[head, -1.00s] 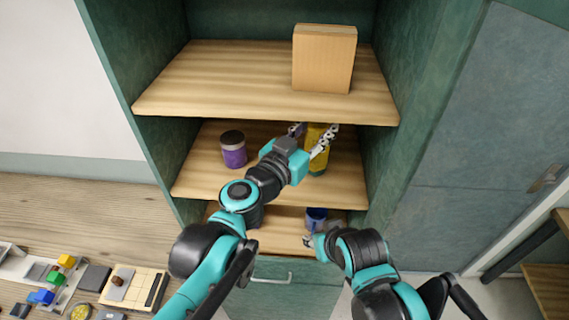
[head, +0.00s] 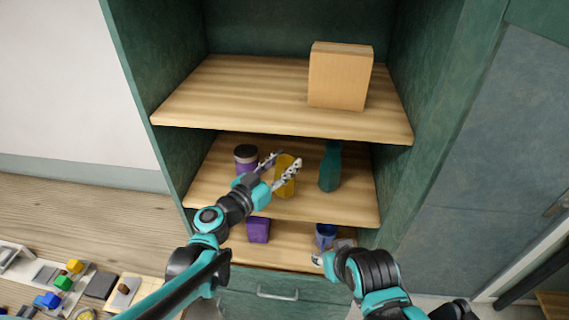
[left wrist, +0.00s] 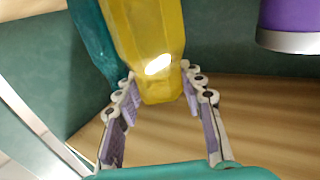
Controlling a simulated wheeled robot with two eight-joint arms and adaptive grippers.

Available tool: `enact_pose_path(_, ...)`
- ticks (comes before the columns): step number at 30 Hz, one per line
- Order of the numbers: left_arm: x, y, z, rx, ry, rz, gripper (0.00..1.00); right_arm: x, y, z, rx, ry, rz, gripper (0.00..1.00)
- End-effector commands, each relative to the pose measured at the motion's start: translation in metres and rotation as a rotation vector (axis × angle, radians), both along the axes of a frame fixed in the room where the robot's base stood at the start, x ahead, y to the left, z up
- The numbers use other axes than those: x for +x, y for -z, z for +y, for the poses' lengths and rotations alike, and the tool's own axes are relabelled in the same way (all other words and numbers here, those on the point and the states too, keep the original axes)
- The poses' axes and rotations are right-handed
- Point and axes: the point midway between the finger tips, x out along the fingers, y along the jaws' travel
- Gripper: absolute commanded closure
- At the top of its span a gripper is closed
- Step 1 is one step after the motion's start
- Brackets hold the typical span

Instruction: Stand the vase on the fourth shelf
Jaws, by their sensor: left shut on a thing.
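The yellow faceted vase (head: 286,178) is upright in the head view, at the front of the middle visible shelf (head: 225,195). My left gripper (head: 279,171) is shut on it, with a finger on each side; whether its base touches the shelf I cannot tell. The left wrist view shows the yellow vase (left wrist: 152,45) between the fingertips (left wrist: 160,82). My right gripper (head: 324,259) is low, beside the blue mug on the shelf below; its fingers are partly hidden and their opening is unclear.
A teal bottle-shaped thing (head: 330,168) stands right of the vase, and a purple jar with a dark lid (head: 246,160) stands left. A cardboard box (head: 340,76) is on the shelf above. A purple box (head: 258,230) and blue mug (head: 326,236) are below. The upper shelf's left side is clear.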

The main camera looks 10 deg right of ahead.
Motion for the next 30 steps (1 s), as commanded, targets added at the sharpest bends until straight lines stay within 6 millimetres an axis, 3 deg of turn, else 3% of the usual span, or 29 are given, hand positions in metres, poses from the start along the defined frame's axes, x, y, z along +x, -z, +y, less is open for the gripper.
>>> enact_pose_path(12,0.0,0.007,0.0,0.0,0.0,0.0,1.0,0.0,0.005,0.0,0.0,0.0,0.0,0.6)
enact_pose_path(13,0.0,0.006,0.0,0.0,0.0,0.0,0.53,0.0,0.004,0.0,0.0,0.0,0.0,0.6)
enact_pose_path(15,0.0,0.005,0.0,0.0,0.0,0.0,0.4,0.0,0.003,0.0,0.0,0.0,0.0,0.6)
enact_pose_path(26,0.0,0.001,0.0,0.0,0.0,0.0,0.4,0.0,-0.001,0.0,0.0,0.0,0.0,0.6)
enact_pose_path(30,-0.013,0.002,0.015,0.0,-0.002,0.0,0.4,0.0,0.002,0.0,0.0,0.0,0.0,0.6)
